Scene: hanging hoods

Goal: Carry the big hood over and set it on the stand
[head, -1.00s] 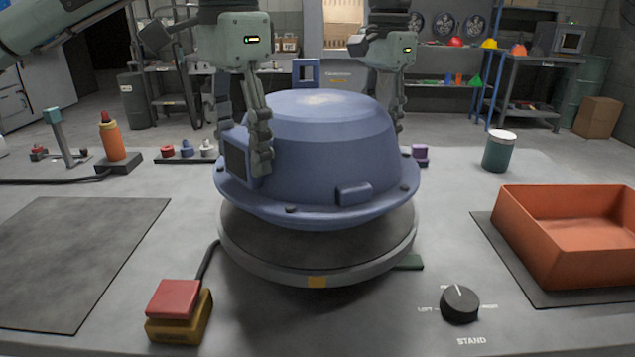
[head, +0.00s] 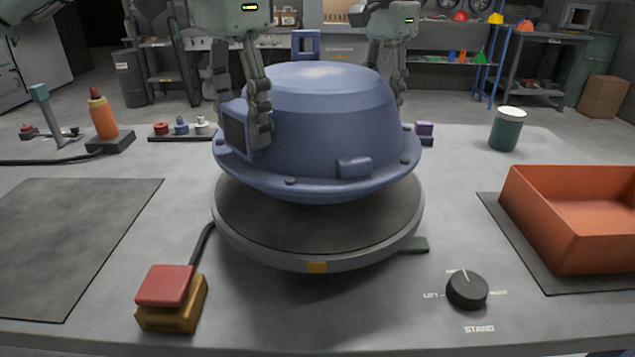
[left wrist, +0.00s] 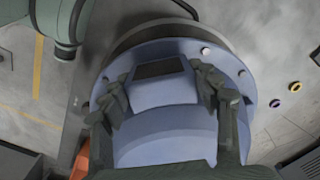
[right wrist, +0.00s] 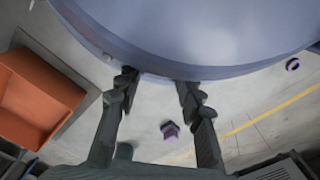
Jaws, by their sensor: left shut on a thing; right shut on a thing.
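The big blue hood (head: 330,120) is a dome with a wide bolted rim. It is held over the round grey stand (head: 314,262), and a gap shows at the front. It hangs over the stand's far part; the front of the dark top is bare. My left gripper (head: 243,108) is shut on the boxy handle at the hood's left, also seen in the left wrist view (left wrist: 160,78). My right gripper (head: 396,88) is shut at the hood's far right side, with its fingertips partly hidden by the dome. In the right wrist view its fingers (right wrist: 156,80) meet the rim.
A red button box (head: 170,297) stands front left and a black knob (head: 467,290) front right. An orange bin (head: 575,220) is at right, a green canister (head: 507,129) behind it. An orange bottle (head: 103,115) stands back left. A dark mat (head: 75,240) at left is clear.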

